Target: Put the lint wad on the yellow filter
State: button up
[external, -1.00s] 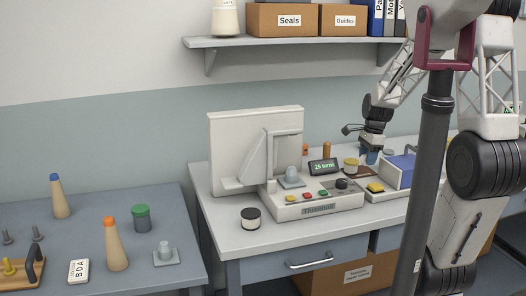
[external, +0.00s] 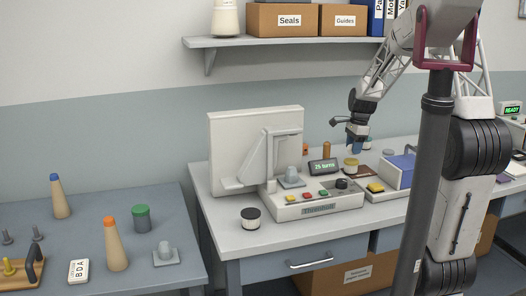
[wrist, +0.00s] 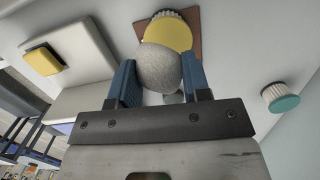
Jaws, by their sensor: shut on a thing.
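My gripper (wrist: 158,78) has blue fingers shut on the lint wad (wrist: 158,66), a rounded grey lump, in the wrist view. The yellow filter (wrist: 171,30) shows just beyond the wad, with a yellow top and a pale ribbed side; the wad hides part of it. In the external view my gripper (external: 355,147) is above the yellow filter (external: 351,162), apparently with a small gap. The wad cannot be made out there.
The yellow filter stands on a brown mat (wrist: 196,47). A teal-topped ribbed filter (wrist: 285,104) stands to the right in the wrist view. The control box (external: 318,200) with coloured buttons and a blue-topped case (external: 402,166) stand nearby.

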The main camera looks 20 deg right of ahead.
aim_at(352, 161)
jog(key=shift+w+d, duration=0.1)
jog(key=shift+w, duration=0.35)
jog(key=shift+f, duration=1.75)
jog(key=shift+f, duration=0.2)
jog(key=o, duration=0.9)
jog(key=r, duration=0.4)
jog(key=d+r, duration=0.1)
jog(key=r, duration=0.7)
jog(key=shift+s+d+r, duration=0.1)
jog(key=shift+d+r, duration=0.05)
jog(key=shift+d, duration=0.05)
